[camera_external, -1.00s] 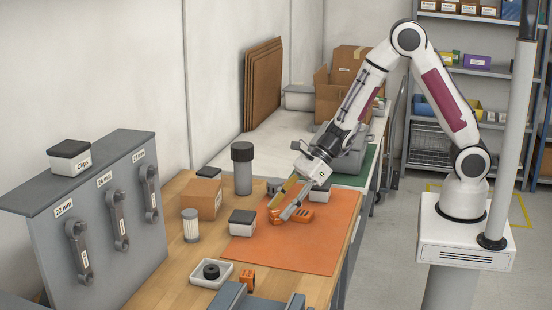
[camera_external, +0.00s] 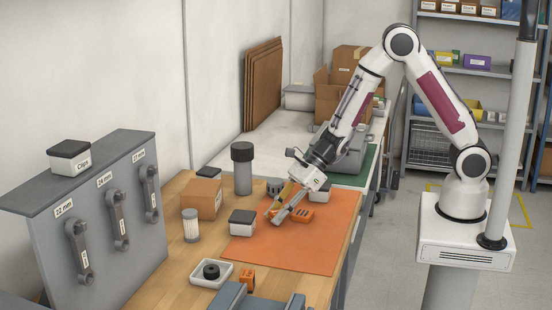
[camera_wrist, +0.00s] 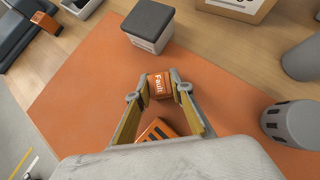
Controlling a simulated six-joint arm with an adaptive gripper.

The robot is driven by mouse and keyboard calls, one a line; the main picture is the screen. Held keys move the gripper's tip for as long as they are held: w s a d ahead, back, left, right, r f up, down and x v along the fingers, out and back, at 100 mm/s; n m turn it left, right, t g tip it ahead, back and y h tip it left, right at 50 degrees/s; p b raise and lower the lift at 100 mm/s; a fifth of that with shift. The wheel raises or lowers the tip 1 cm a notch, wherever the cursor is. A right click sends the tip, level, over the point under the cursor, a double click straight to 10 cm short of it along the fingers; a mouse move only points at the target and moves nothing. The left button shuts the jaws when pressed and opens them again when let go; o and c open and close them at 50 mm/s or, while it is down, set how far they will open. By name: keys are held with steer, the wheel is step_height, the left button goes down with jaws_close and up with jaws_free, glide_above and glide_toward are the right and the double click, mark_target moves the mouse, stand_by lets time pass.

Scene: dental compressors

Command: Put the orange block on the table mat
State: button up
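An orange block marked "Fault" (camera_wrist: 159,85) sits between the two fingertips of my gripper (camera_wrist: 160,82) in the wrist view. The fingers lie close against its two sides, and the gripper appears shut on it. In the external view my gripper (camera_external: 271,216) points down and left over the orange mat (camera_external: 285,252). The block is hard to make out there against the mat. I cannot tell whether its underside touches the mat.
A slotted orange piece (camera_external: 303,213) lies on the mat beside the fingers. A dark-lidded box (camera_external: 242,223) stands at the mat's left edge. Another orange block (camera_external: 247,279) is off the mat near the front. A grey cylinder (camera_external: 242,170) stands behind. The mat's front is clear.

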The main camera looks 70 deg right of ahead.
mark_target(277, 211)
steer(key=shift+c, duration=1)
steer(key=shift+r, duration=0.15)
steer(key=shift+r, duration=4.85)
steer(key=shift+s+f, duration=0.2)
steer(key=shift+s+d, duration=0.2)
steer(key=shift+d, duration=0.15)
steer(key=s+d+r+m+t+h, duration=0.2)
steer(key=d+m, duration=0.3)
steer(key=d, duration=1.9)
steer(key=shift+s+m+h, duration=0.15)
steer(key=shift+m+h, duration=0.15)
steer(key=shift+h, duration=0.6)
